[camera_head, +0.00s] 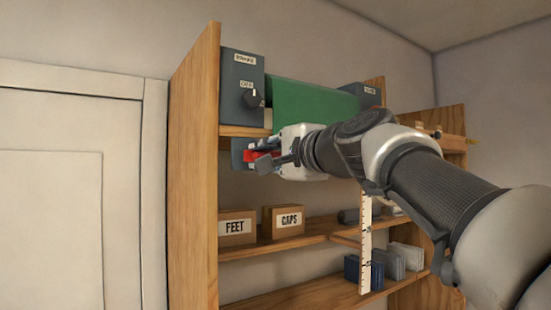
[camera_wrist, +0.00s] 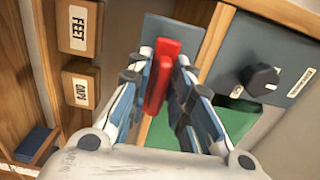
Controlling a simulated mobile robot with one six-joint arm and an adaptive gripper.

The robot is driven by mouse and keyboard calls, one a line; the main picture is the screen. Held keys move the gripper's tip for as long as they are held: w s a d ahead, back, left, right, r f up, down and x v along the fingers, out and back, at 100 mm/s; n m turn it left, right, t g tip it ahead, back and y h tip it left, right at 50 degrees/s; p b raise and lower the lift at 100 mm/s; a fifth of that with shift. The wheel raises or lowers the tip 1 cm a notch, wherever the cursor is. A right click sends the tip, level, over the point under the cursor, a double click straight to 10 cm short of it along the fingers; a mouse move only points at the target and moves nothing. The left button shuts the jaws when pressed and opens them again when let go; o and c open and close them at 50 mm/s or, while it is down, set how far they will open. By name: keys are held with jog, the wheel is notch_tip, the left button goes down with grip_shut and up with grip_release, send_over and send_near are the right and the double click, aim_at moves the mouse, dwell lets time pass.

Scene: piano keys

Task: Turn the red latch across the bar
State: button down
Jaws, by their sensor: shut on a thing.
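The red latch (camera_head: 254,155) is a red bar-shaped piece in front of a small blue-grey plate (camera_head: 237,147), under the upper shelf. In the wrist view the latch (camera_wrist: 160,78) stands nearly upright in the picture, between my two fingers. My gripper (camera_head: 264,159) is shut on the latch, with one finger on each side of it; it also shows in the wrist view (camera_wrist: 164,60). The fingers hide part of the latch and its pivot. I cannot make out the bar the latch turns across.
Above is a blue-grey box with a black knob (camera_head: 251,98) beside a green panel (camera_head: 310,98). A white ruler strip (camera_head: 365,245) hangs below my arm. A wooden side wall (camera_head: 195,180) is close left.

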jog(key=c, duration=1.7)
grip_release()
jog(key=shift+o, duration=0.2)
jog(key=shift+s, duration=0.1)
jog(key=v, duration=1.2)
